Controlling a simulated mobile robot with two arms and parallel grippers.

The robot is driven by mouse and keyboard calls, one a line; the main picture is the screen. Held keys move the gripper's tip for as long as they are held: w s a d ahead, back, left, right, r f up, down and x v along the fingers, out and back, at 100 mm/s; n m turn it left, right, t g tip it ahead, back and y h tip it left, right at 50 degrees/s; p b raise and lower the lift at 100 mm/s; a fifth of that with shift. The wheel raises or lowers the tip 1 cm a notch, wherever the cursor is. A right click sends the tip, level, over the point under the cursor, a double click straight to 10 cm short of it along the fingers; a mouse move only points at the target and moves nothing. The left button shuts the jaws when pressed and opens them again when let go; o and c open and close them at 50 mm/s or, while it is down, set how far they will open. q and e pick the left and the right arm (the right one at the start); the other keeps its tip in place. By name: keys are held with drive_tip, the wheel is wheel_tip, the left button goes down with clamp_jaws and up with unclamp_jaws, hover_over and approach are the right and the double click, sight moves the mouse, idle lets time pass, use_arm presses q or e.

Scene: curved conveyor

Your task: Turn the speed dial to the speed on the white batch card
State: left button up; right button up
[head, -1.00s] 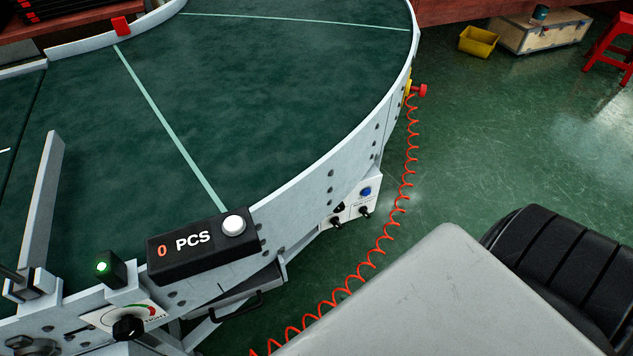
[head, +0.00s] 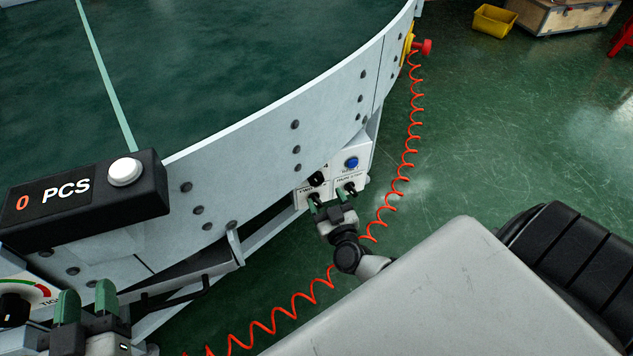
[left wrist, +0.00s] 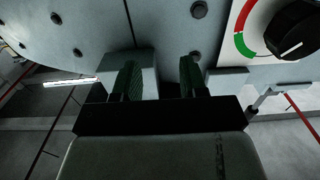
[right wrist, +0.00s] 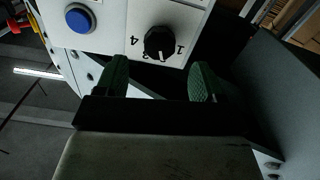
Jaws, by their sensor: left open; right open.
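The black speed dial (head: 316,179) is on the white control panel on the conveyor's side. In the right wrist view the dial (right wrist: 159,42) has a white pointer mark at its lower edge; a 4 and a 1 show around it, other digits are partly hidden. My right gripper (head: 326,198) is open and empty, just below the dial; in its wrist view the dial is ahead between the fingertips, apparently not gripped. My left gripper (head: 87,305) is open and empty beside the tension-type knob (head: 14,308). I cannot make out the white batch card in any view.
A blue button (head: 352,162) and black switches (head: 350,188) sit close to the dial. A red emergency button (head: 426,47) is further along the rim. A red coiled cable (head: 330,280) hangs near my right arm. A black PCS counter (head: 80,200) is at left.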

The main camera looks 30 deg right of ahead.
sight(318, 183)
use_arm(q)
drive_tip(key=r+t, duration=0.1)
drive_tip(key=r+t+h+b, duration=0.1)
drive_tip(key=r+t, duration=0.1)
drive_tip(key=r+t+h, duration=0.1)
drive_tip(key=r, duration=0.1)
drive_tip(key=shift+s+d+r+t+b, duration=0.1)
drive_tip(key=shift+s+d+t+b, duration=0.3)
use_arm(e)
drive_tip(key=x, duration=0.6)
drive_tip(key=shift+f, duration=0.1)
use_arm(q)
drive_tip(key=shift+s+r+t, duration=0.4)
drive_tip(key=shift+r+t, duration=0.3)
drive_tip(key=shift+r, duration=0.05)
use_arm(e)
drive_tip(key=shift+w+d, duration=0.1)
drive_tip(key=shift+w, duration=0.45)
drive_tip(key=c, duration=0.9)
drive_tip(key=shift+c, duration=0.2)
